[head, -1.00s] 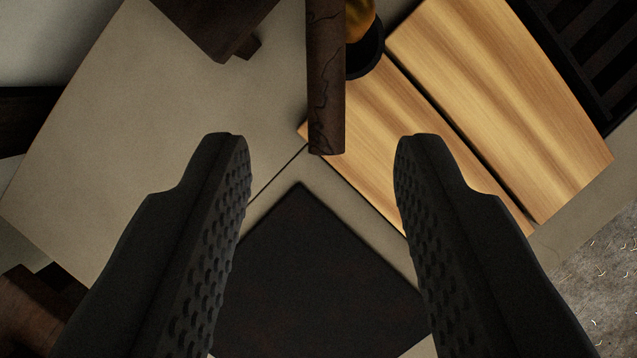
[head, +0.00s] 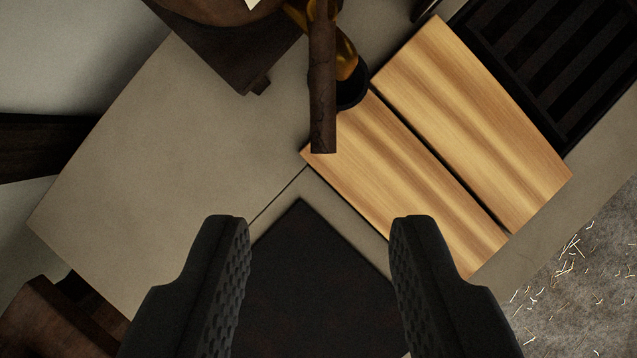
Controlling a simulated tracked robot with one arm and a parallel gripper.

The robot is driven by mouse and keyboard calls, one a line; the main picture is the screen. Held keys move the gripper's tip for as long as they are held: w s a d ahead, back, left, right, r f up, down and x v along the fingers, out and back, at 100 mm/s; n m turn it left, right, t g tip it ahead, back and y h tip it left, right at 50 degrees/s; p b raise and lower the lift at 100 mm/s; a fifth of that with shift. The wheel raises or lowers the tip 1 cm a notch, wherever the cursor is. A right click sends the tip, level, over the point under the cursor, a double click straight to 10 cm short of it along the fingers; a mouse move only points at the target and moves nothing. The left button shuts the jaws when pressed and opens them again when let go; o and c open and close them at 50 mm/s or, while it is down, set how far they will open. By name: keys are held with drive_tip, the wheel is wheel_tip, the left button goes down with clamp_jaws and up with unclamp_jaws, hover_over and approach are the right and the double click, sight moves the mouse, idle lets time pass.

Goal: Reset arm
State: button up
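My gripper (head: 319,225) is in the lower middle of the head view. Its two dark, textured fingers are wide apart, with nothing between them. Below and beyond the fingers lies a dark square panel (head: 300,275) on a pale grey-beige surface (head: 170,170). A dark brown wooden bar (head: 322,90) stands out ahead of the fingertips, apart from them, and its near end is above the gap between the fingers.
Two light striped wooden boards (head: 390,180) (head: 475,120) lie to the right. An amber, bottle-like object (head: 345,55) with a dark base is behind the bar. A dark slatted rack (head: 560,65) is at upper right. Dark wooden pieces (head: 225,45) (head: 50,320) stand at left. Speckled floor (head: 580,285) shows at lower right.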

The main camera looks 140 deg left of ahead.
drive_tip(key=s+a+r+n+t+y+b, duration=0.1)
drive_tip(key=s+r+n+t, duration=0.2)
drive_tip(key=r, duration=0.8)
drive_tip(key=s+a+r+n+t+b, duration=0.1)
drive_tip(key=s+r+t+b, duration=0.3)
drive_tip(key=r, duration=0.6)
drive_tip(key=s+a+r+n+t+y, duration=0.2)
drive_tip(key=s+r+n+t, duration=0.2)
drive_tip(key=s+r, duration=1)
drive_tip(key=shift+s+a+r+t, duration=0.15)
drive_tip(key=shift+s+a+t, duration=0.15)
drive_tip(key=shift+t, duration=0.2)
drive_tip(key=shift+w, duration=0.1)
